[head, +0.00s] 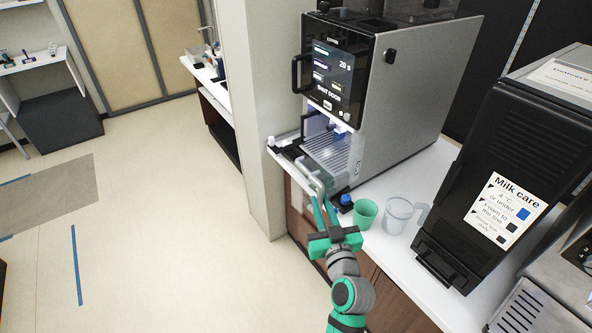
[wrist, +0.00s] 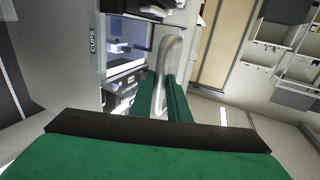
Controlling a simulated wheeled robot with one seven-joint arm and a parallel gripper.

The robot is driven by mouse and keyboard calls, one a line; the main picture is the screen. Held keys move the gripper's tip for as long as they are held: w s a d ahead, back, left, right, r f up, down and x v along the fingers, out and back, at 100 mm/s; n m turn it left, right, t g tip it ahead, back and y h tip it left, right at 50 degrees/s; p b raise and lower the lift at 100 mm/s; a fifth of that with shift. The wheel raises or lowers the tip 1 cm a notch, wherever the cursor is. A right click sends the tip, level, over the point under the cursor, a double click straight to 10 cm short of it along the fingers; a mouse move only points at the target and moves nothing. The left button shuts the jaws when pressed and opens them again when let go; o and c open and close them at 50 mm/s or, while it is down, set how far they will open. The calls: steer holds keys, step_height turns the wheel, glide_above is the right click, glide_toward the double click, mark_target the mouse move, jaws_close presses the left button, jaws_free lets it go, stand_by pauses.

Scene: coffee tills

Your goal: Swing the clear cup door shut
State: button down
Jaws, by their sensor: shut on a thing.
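The clear cup door (head: 346,166) is a see-through panel low on the front of the coffee machine (head: 405,105). It stands swung out from the lit opening, so some gap shows behind it. Its pale curved handle (head: 313,182) points toward me. My gripper (head: 321,207) is shut on this handle, with a green finger on each side. In the wrist view the handle (wrist: 171,62) rises between the fingers (wrist: 160,97), and the lit opening is behind it. The door's exact angle is hard to tell because it is clear.
A green cup (head: 365,214) and a clear jug (head: 398,215) stand on the white counter right of my gripper. A small dark blue-topped item (head: 346,201) is closer. A black milk unit (head: 490,185) stands further right. The floor at left is open.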

mark_target(301, 195)
steer(key=shift+w+a, duration=0.5)
steer(key=shift+a, duration=0.3)
steer(key=shift+w+a, duration=0.45)
steer(key=shift+a, duration=0.35)
steer(key=shift+w+a, duration=0.5)
steer(key=shift+a, duration=0.4)
steer(key=shift+w+a, duration=0.2)
steer(key=shift+w, duration=0.05)
steer(key=shift+w+a, duration=1.75)
steer(key=shift+w, duration=0.15)
steer(key=shift+a, duration=0.15)
steer(key=w+a, duration=0.3)
steer(key=w, duration=0.2)
steer(key=shift+w, duration=0.2)
steer(key=shift+d, duration=0.1)
